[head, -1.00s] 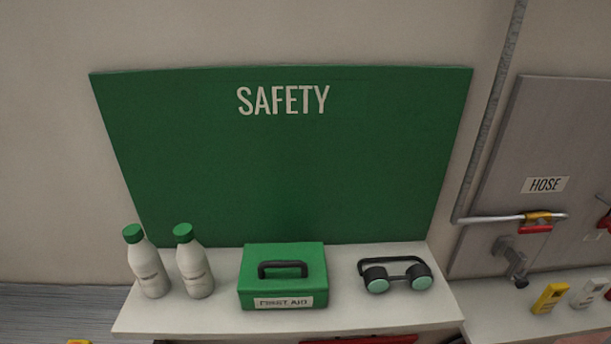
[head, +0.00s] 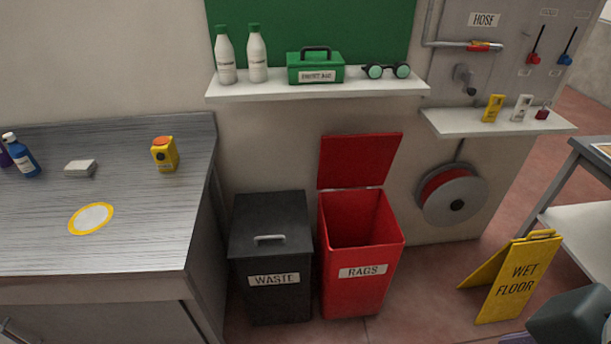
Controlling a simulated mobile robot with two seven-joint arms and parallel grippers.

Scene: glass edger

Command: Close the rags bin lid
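The red rags bin (head: 355,292) stands on the floor against the wall, with a white RAGS label on its front. Its red lid (head: 360,160) is open and stands upright at the back, close to the wall. The inside of the bin looks empty as far as I can see. A dark part of my own body shows at the bottom right corner, but I cannot make out either gripper in this view.
A black waste bin (head: 271,262) with its lid shut stands just left. A metal counter (head: 130,225) is at the left. A shelf (head: 318,91) hangs above the lid. A yellow wet floor sign (head: 512,280) and a hose reel (head: 452,197) are at the right.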

